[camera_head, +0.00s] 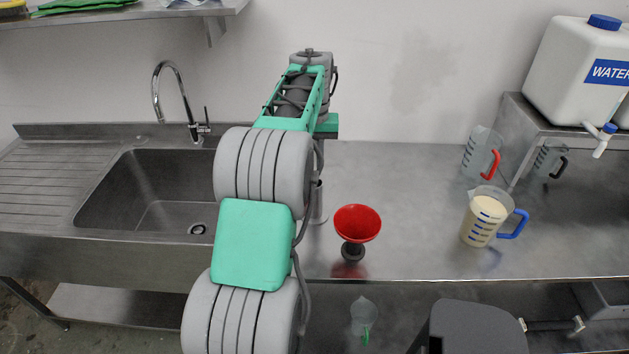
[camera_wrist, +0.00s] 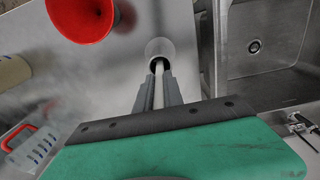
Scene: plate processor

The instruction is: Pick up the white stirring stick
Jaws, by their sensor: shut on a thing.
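The white stirring stick (camera_wrist: 159,85) shows in the wrist view as a thin pale rod between the two grey fingers of my gripper (camera_wrist: 158,92). My gripper is shut on it. The stick's far end reaches the dark mouth of a grey cylindrical holder (camera_wrist: 160,45); I cannot tell how much of it is inside. In the head view my arm hides the stick and the fingers. Part of the holder shows there beside my arm (camera_head: 318,204), standing on the steel counter.
A red funnel (camera_head: 357,223) on a dark base stands right of the holder. Farther right are a blue-handled jug (camera_head: 484,218) with pale contents, a red-handled jug (camera_head: 481,154) and a water container (camera_head: 580,70). The sink (camera_head: 150,190) lies left. Counter between funnel and jugs is clear.

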